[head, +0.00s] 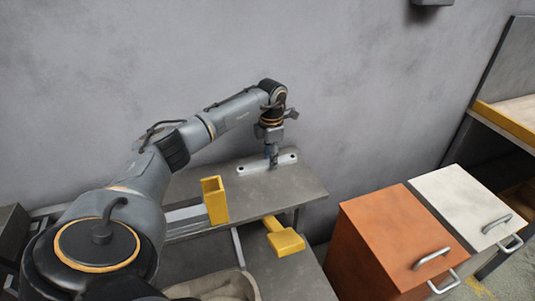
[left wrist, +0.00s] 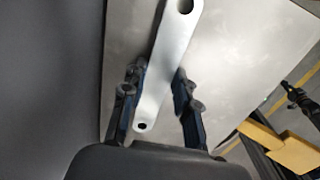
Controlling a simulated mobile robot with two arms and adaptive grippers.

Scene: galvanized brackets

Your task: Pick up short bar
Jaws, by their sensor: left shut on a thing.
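The short bar (head: 252,168) is a flat, pale metal strip with rounded ends and a hole near each end. In the head view it is at the back of the grey table top. My left gripper (head: 271,160) points down over its middle and is shut on it. In the left wrist view the bar (left wrist: 164,75) runs slantwise between the two dark fingers (left wrist: 156,98). The bar is level and at or very close to the table surface; I cannot tell whether it touches. My right gripper is not in view.
A beige bin (head: 225,286) is below. Orange (head: 395,235) and white (head: 460,205) cabinets stand at right. The wall is close behind.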

